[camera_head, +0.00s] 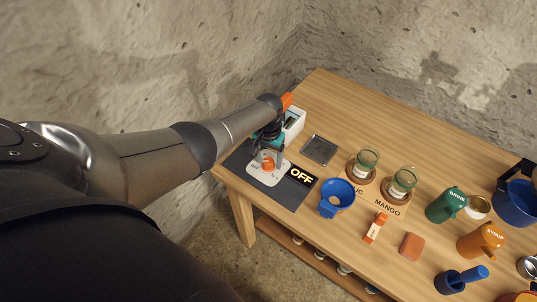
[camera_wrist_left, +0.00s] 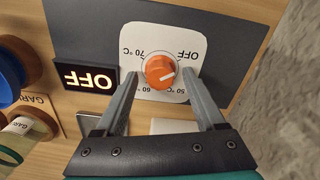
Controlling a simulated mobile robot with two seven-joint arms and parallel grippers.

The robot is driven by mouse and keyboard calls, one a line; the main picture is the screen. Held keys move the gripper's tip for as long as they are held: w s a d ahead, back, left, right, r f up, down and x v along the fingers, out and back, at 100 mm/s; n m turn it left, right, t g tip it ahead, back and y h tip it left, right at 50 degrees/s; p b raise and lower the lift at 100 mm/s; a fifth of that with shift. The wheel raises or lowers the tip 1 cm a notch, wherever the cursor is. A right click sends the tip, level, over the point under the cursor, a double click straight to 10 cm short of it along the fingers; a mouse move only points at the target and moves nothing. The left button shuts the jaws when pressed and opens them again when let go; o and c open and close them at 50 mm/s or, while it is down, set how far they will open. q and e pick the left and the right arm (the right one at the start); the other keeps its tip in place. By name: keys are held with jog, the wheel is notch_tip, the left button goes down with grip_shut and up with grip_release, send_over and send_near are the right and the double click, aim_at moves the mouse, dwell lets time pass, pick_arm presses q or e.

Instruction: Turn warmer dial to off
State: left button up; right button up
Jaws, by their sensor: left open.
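The warmer dial (camera_wrist_left: 160,72) is an orange round knob on a white plate (camera_wrist_left: 150,32) marked OFF, 50, 60 and 70 °C. Its white pointer line points to the lower right in the left wrist view, toward the side of the 50 °C mark. The dial also shows in the head view (camera_head: 268,164). My left gripper (camera_head: 267,152) is open over the plate. In the left wrist view its fingers stand either side of the dial with gaps visible. A black sign (camera_wrist_left: 90,79) beside the plate is lit and reads OFF. My right gripper is not in view.
The plate lies on a dark mat (camera_head: 240,158) at the table's left end. A white box (camera_head: 294,122) and a dark square tray (camera_head: 319,150) stand behind.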

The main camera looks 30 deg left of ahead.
aim_at(269, 161)
pick_arm(q)
notch_tip(269, 161, up, 15)
jog(key=p, duration=0.5)
dwell(0.5)
